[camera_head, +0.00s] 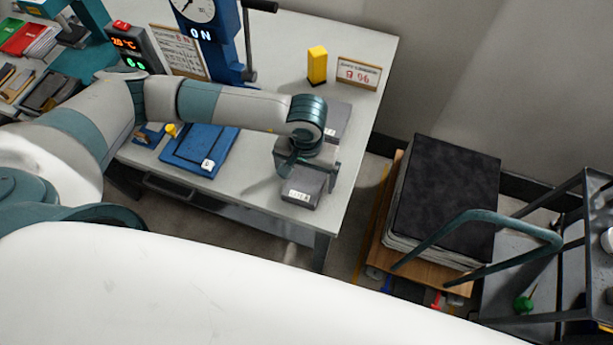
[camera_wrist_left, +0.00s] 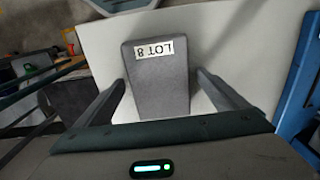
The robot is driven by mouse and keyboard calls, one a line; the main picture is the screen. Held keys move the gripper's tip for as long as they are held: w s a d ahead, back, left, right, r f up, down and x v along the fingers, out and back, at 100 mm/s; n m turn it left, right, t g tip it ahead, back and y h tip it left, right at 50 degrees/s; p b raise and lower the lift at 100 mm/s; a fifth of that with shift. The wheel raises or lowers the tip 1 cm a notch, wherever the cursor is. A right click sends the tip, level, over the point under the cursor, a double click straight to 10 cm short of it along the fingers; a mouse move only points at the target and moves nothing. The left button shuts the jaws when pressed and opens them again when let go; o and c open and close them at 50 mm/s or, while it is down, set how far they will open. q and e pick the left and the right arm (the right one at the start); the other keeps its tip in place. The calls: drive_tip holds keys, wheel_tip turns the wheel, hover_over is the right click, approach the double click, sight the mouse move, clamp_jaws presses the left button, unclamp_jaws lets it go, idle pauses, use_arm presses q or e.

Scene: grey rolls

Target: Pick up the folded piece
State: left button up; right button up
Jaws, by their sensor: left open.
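A grey block-like piece (camera_head: 301,192) with a white label lies on the table near its front right corner. In the left wrist view the grey piece (camera_wrist_left: 160,88) carries a label reading "LOT 8". I cannot make out its folds. My left gripper (camera_head: 308,174) is above this piece, pointing down and open. In the left wrist view the fingers of my left gripper (camera_wrist_left: 163,88) stand on either side of the piece, with a gap at each side. A second grey piece (camera_head: 338,121) lies just behind, partly hidden by my gripper. My right gripper is not in view.
The pale table (camera_head: 358,62) holds a blue tray (camera_head: 190,165), a yellow block (camera_head: 317,66), a sign (camera_head: 358,74) and a blue press (camera_head: 212,45) with a dial. A cart with a dark stack (camera_head: 445,195) stands beyond the table's right edge.

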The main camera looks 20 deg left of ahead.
sight(307, 178)
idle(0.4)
use_arm(q)
drive_tip(key=c, duration=1.3)
drive_tip(key=shift+r, duration=0.15)
drive_tip(key=shift+r+b, duration=0.55)
wheel_tip(307, 178, up, 2)
drive_tip(key=shift+r+b, duration=0.2)
drive_tip(key=shift+b, duration=0.6)
drive_tip(key=s+d+r, duration=0.1)
drive_tip(key=s+r, duration=0.1)
drive_tip(key=s, duration=0.1)
drive_tip(key=s+d+r+b, duration=0.1)
drive_tip(key=s+r, duration=0.2)
drive_tip(key=s, duration=0.1)
drive_tip(key=s+d+r+b, duration=0.1)
drive_tip(key=s+r, duration=0.1)
drive_tip(key=s, duration=0.2)
drive_tip(key=shift+s+d+r, duration=0.1)
drive_tip(key=shift+d+r, duration=0.05)
drive_tip(key=shift+d, duration=0.1)
